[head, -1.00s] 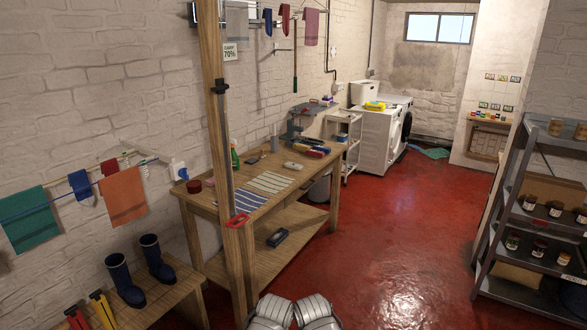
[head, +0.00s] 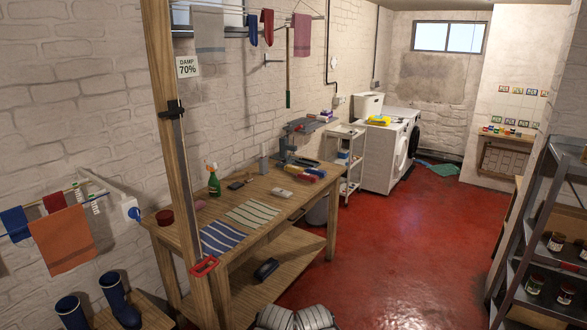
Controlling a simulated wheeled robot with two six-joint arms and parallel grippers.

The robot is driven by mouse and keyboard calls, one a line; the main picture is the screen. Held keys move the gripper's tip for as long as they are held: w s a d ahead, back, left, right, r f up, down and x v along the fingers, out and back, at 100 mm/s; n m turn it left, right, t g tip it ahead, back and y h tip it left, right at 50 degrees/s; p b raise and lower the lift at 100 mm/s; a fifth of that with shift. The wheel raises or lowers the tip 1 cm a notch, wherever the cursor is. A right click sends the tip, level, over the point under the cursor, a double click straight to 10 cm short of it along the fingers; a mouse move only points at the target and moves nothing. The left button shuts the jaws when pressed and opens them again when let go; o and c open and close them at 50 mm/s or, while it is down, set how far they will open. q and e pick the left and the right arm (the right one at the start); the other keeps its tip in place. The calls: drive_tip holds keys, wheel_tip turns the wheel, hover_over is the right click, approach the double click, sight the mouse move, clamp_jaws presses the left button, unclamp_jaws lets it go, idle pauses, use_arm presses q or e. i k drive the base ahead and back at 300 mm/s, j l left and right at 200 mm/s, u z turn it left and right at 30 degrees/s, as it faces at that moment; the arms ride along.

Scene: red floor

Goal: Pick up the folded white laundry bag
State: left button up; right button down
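I cannot make out a folded white laundry bag anywhere in the head view. A white open container (head: 368,104) stands on the white washing machine (head: 380,160) at the back, with a yellow item (head: 379,120) near it; these are too small to tell more. Neither of my grippers is in view. Only silvery parts of my own body show at the bottom edge.
A wooden workbench (head: 262,222) with striped cloths and tools runs along the left wall, behind a wooden post (head: 174,150). A white trolley (head: 346,160) stands past it. A grey metal shelf (head: 540,235) with jars is at right. The red floor (head: 400,250) between is clear.

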sight(282, 193)
drive_tip(key=i+l, duration=0.7)
drive_tip(key=i, duration=0.2)
drive_tip(key=i+l+u, duration=0.1)
drive_tip(key=i+l, duration=0.6)
drive_tip(key=i, duration=0.25)
drive_tip(key=i+l, duration=0.75)
drive_tip(key=i, duration=0.15)
